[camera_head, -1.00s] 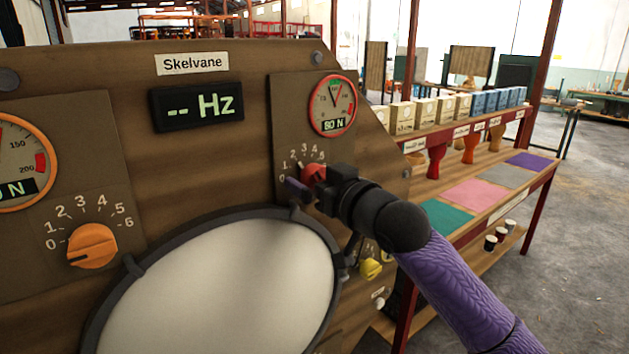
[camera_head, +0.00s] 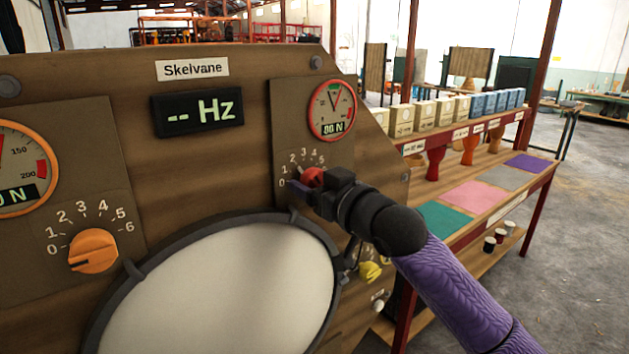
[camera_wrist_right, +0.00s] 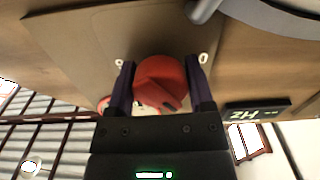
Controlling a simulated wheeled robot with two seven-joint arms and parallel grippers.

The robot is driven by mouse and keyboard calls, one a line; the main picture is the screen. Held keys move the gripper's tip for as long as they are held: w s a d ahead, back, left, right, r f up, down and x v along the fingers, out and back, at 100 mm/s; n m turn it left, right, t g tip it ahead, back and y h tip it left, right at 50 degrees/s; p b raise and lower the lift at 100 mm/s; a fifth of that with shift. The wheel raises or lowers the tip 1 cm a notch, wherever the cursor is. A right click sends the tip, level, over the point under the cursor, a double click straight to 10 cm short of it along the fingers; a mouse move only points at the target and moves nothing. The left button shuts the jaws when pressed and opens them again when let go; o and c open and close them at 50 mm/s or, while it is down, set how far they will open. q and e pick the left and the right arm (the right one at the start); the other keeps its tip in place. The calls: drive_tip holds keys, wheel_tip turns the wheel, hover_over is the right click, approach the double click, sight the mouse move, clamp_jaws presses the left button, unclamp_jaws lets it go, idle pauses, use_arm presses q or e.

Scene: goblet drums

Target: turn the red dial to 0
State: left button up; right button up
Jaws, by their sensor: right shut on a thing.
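The red dial (camera_head: 313,176) sits on the right-hand panel of the wooden board, below a red-rimmed gauge (camera_head: 332,109) that reads 80 N. Numbers run in an arc around the dial. My right gripper (camera_head: 303,187) is at the dial with its purple fingers on either side of it. In the right wrist view, the dial (camera_wrist_right: 160,80) sits between the two fingers of my right gripper (camera_wrist_right: 160,88), which is shut on it. The gripper partly covers the dial and its scale, so I cannot tell its exact setting. My left gripper is out of view.
An orange dial (camera_head: 93,250) is on the left panel. A round white drumhead (camera_head: 215,290) in a dark rim stands below my right gripper. A display (camera_head: 197,107) shows "-- Hz". A shelf with boxes and coloured mats (camera_head: 472,195) stands to the right.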

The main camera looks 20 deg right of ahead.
drive_tip(key=n+p, duration=0.4)
drive_tip(key=p, duration=0.1)
drive_tip(key=shift+r+n, duration=0.3)
drive_tip(key=shift+n, duration=0.1)
drive_tip(key=n+p, duration=0.3)
drive_tip(key=shift+d, duration=0.1)
drive_tip(key=shift+f+n+p, duration=0.15)
drive_tip(key=shift+n+p, duration=0.7)
drive_tip(key=shift+n, duration=1.15)
drive_tip(key=o, duration=1.1)
drive_tip(key=shift+o, duration=0.7)
drive_tip(key=shift+f, duration=0.1)
